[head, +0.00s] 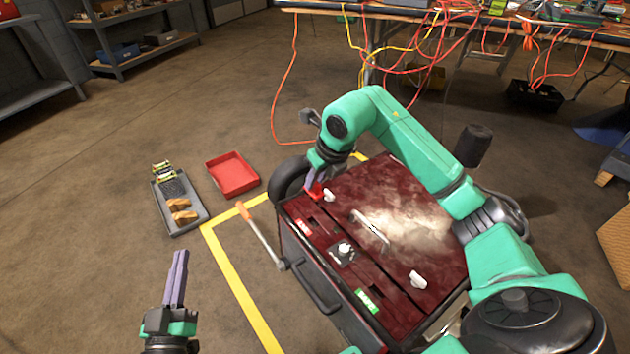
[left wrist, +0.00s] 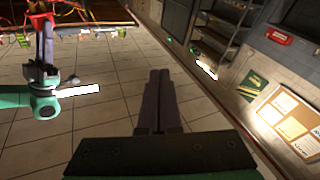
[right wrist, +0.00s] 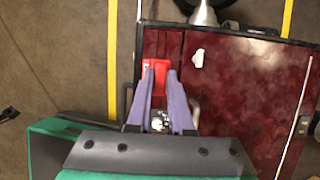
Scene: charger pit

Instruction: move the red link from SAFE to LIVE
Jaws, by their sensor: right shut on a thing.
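The red link (head: 316,195) is at the far left corner of the dark red charger cabinet's top (head: 400,185). My right gripper (head: 313,184) is shut on it; in the right wrist view the red link (right wrist: 156,66) shows at the fingertips. Whether it touches the top is hard to tell. A red label (head: 305,228) and a green label (head: 367,300) lie along the cabinet's left strip; their words are too small to read. My left gripper (head: 179,265) is shut and empty, left of the cabinet above the floor.
A pale knob (head: 345,250) sits on a black plate between the labels. A metal handle (head: 370,228) and white clips stand on the top. An orange-tipped lever (head: 262,236) sticks out left. A red tray (head: 232,175) and a grey tray (head: 185,218) lie on the floor.

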